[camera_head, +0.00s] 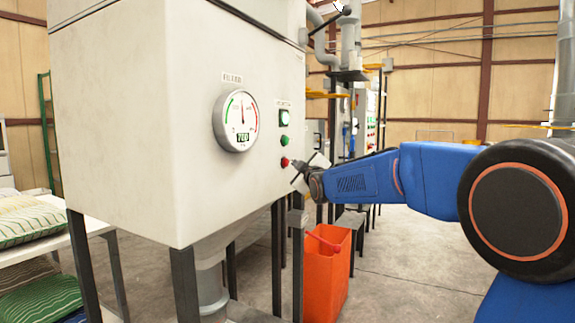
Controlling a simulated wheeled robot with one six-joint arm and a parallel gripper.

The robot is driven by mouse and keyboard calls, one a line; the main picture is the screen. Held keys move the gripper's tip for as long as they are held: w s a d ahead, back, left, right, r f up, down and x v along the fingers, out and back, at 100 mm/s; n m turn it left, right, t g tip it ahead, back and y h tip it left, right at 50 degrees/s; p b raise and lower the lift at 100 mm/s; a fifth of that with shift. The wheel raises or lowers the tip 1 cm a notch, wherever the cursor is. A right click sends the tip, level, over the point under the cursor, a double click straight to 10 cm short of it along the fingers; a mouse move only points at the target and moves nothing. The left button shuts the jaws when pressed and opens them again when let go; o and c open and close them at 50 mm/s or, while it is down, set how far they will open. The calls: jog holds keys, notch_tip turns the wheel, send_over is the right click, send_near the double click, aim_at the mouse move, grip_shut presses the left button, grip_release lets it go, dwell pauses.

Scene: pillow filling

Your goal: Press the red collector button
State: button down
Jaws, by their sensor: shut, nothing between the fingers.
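The red button (284,162) is the lowest in a vertical column on the right part of the white machine's front panel (130,110). I cannot tell whether the tip touches the button or stands slightly apart. My blue arm reaches in from the right edge.
A round gauge (236,120) sits left of the buttons. An orange bin (327,275) stands on the floor below my gripper. Striped pillows (28,222) lie on a white table at the left. Concrete floor (420,265) is open at the lower right.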

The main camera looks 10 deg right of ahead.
jog(key=shift+w+a, duration=0.25)
jog(key=shift+a, duration=0.05)
jog(key=shift+w+a, duration=0.25)
jog(key=shift+a, duration=0.15)
dwell(1.0)
jog(key=shift+d, duration=0.1)
jog(key=shift+s+d, duration=0.55)
jog(key=shift+d, duration=0.1)
jog(key=shift+s+d, duration=0.75)
jog(key=shift+d, duration=0.25)
jog(key=shift+s+d, duration=0.7)
jog(key=shift+d, duration=0.3)
jog(key=shift+s, duration=0.1)
jog(key=s+d+f+m+g+h, duration=0.1)
jog(key=s+d+f+m+g, duration=0.1)
jog(key=s+f, duration=0.9)
jog(key=s+d+f+m+g, duration=0.2)
jog(key=s+f+m+g, duration=0.3)
jog(key=s, duration=2)
jog(key=s+d+f+m+g+h, duration=0.1)
jog(key=s+f+m+g, duration=0.3)
jog(key=s+f, duration=1.2)
jog(key=s+d+g, duration=0.1)
jog(key=s+g, duration=0.1)
jog(key=shift+f+g+h, duration=0.3)
jog(key=shift+f+g, duration=0.1)
